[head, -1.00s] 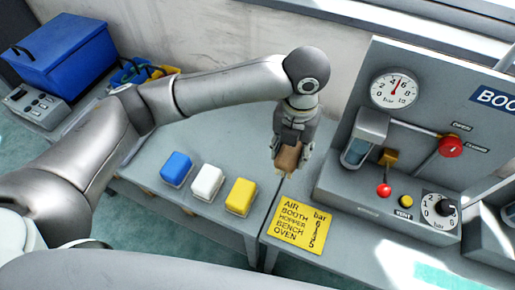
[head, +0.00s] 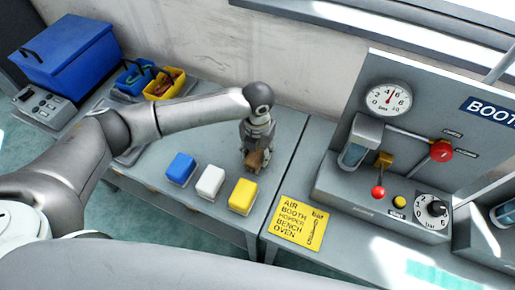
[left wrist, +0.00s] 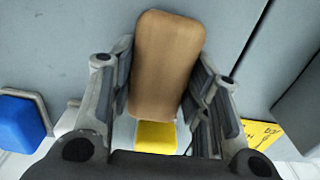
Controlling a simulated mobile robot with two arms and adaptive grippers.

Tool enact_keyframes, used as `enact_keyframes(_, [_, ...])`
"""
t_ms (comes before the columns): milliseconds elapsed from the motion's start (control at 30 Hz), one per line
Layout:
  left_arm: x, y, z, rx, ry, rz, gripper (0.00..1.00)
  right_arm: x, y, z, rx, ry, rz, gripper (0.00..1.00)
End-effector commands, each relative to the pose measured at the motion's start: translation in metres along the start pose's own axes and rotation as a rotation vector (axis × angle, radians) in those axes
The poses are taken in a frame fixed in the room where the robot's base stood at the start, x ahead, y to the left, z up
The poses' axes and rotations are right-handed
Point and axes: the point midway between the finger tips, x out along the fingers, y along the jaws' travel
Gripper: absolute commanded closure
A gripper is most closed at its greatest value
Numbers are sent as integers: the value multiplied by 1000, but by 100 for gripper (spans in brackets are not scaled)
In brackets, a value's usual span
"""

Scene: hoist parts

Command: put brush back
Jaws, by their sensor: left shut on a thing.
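My left gripper (head: 257,153) is shut on a brown block-shaped brush (head: 256,160), over the grey table behind the yellow block. In the left wrist view the brush's long, rounded brown top (left wrist: 168,65) lies between the two fingers (left wrist: 163,95). Bristles are hidden from view, and I cannot tell whether the brush touches the table. My right gripper is in no frame.
Blue (head: 179,168), white (head: 210,181) and yellow (head: 242,196) blocks stand in a row along the table's front. A yellow label card (head: 298,222) lies beside the gauge panel (head: 400,150) at right. Blue and yellow bins (head: 165,86) stand at back left.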

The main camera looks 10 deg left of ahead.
Motion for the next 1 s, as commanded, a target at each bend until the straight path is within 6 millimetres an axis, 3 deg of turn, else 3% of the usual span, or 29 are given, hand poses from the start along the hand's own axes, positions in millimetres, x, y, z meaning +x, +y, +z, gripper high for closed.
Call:
enact_keyframes(333, [4,0,0,-1,-1,-1,78,2,-3,5,1,-8,-3,60])
enact_keyframes(367, [3,0,0,-1,-1,-1,52,2,-3,5,1,-8,-3,60])
enact_keyframes(500, [3,0,0,0,-1,-1,35,1,-2,5,0,-8,-3,60])
enact_keyframes(833, [1,0,0,0,-1,-1,35,1,-1,4,-1,-7,-2,60])
enact_keyframes(1000, [-14,0,2,-1,-4,-2,35,5,0,5,-2,-7,0,60])
